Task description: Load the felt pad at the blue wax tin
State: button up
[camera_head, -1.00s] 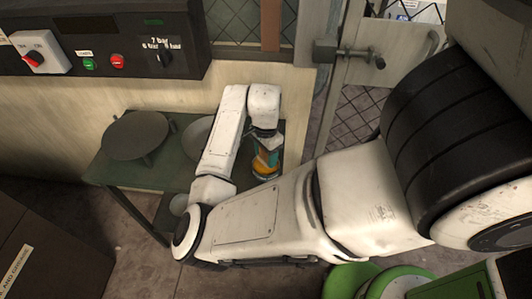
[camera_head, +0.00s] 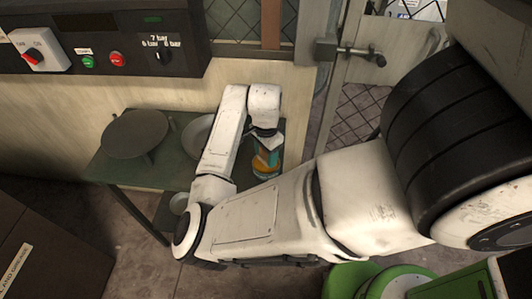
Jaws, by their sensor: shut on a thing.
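My gripper (camera_head: 264,143) is at the right end of the green table, pointing down, its fingers small and partly hidden by my wrist. It is shut on a small teal and orange piece (camera_head: 266,159), which I take to be the felt pad. A low round thing with orange and bluish parts (camera_head: 265,171) lies just under it; this may be the blue wax tin, but it is too small to be sure. I cannot tell whether the pad touches it.
A dark round plate (camera_head: 135,134) stands at the table's left. A grey bowl (camera_head: 197,137) is partly hidden behind my forearm. The green table (camera_head: 110,172) stands against a wall under a control panel (camera_head: 120,45). A dark cabinet (camera_head: 45,235) is at lower left.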

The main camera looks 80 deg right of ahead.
jog(key=shift+f, duration=0.5)
dwell(1.3)
jog(key=shift+r+p, duration=2.95)
jog(key=shift+r, duration=0.65)
